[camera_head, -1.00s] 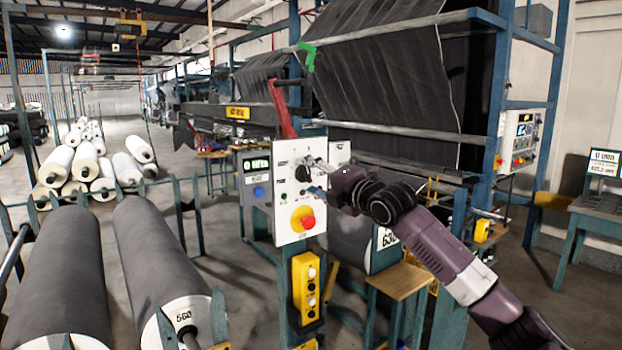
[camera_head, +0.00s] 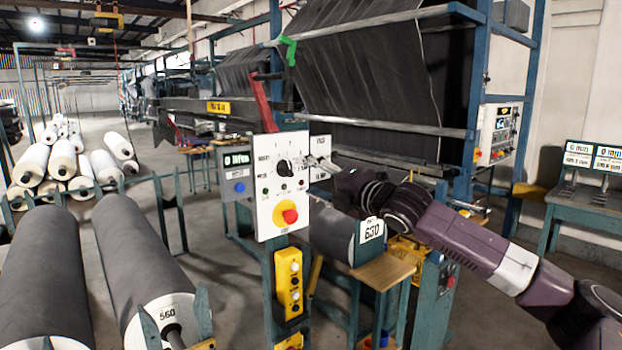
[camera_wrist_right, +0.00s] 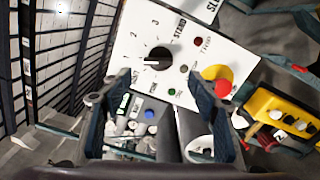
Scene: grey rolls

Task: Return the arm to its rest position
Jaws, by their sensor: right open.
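My right arm comes in from the lower right in the head view. Its gripper (camera_head: 318,163) is just right of the white control panel (camera_head: 268,215), at the height of its black rotary knob (camera_head: 284,168). In the right wrist view the two fingers (camera_wrist_right: 166,108) are spread apart with nothing between them. That view also shows the panel (camera_wrist_right: 128,50), its black knob (camera_wrist_right: 158,61) and the red button on a yellow base (camera_wrist_right: 222,88) beyond the fingers. The knob stands apart from the fingers. My left gripper is in neither view.
A yellow push-button box (camera_head: 289,282) hangs below the panel. A roll stand marked 630 (camera_head: 370,240) and a wooden stool (camera_head: 382,271) stand below my right arm. Large grey rolls (camera_head: 140,262) lie at the left.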

